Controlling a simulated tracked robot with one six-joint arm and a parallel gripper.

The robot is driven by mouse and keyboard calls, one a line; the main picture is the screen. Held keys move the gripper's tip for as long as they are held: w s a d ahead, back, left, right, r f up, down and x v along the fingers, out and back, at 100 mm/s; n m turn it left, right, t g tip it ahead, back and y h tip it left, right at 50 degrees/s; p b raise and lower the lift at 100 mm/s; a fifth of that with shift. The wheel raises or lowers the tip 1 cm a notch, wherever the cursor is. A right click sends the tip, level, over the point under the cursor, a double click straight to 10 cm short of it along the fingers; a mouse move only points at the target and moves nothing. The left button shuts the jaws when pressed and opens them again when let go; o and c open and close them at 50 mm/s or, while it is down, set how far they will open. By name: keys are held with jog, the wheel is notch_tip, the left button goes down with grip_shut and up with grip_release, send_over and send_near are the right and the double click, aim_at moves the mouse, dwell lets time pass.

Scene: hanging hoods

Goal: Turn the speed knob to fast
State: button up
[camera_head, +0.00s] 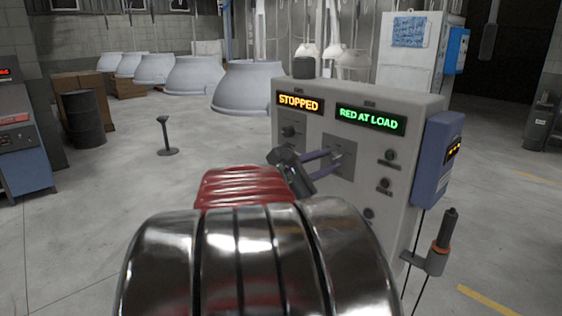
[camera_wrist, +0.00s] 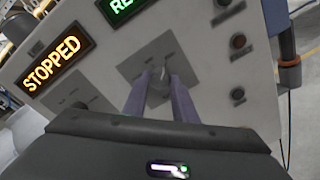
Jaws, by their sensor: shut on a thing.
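In the wrist view my gripper (camera_wrist: 162,80) reaches up to the tilted panel. The knob's markings are too small to read.
Several round buttons (camera_head: 391,155) are on the panel's right side. A blue box (camera_head: 437,160) is fixed to its right edge, above a holder with a black-handled tool (camera_head: 444,235). A black post (camera_head: 165,135) stands on open floor.

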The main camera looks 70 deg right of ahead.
jog(key=shift+s+m, duration=0.1)
jog(key=shift+m, duration=0.7)
jog(key=shift+f, duration=0.1)
jog(key=o, duration=1)
jog(key=shift+o, duration=0.2)
jog(key=v, duration=1.4)
